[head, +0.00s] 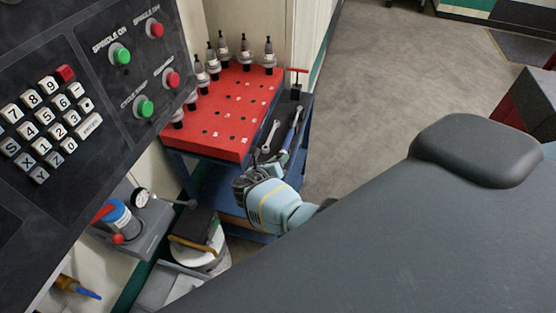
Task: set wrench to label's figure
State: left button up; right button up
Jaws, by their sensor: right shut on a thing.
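My right arm reaches to the near right side of the tool cart. Its gripper (284,157) is small and partly hidden by my light-blue wrist. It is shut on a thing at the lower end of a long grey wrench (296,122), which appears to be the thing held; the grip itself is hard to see. A shorter open-ended wrench (270,136) lies to its left on the dark side tray. No figure on a wrench or a label can be read. My left gripper is not in view.
The blue cart's red top (235,110) carries several tool holders (243,50) along its back and left edges. A red-handled tool (297,84) stands at the tray's far end. A control panel (90,90) fills the left. A bucket (200,245) stands below. Grey floor (390,70) is open to the right.

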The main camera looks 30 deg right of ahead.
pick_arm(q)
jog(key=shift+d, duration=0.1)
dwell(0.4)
pick_arm(e)
jog(key=o, duration=0.7)
jog(key=shift+a, duration=0.1)
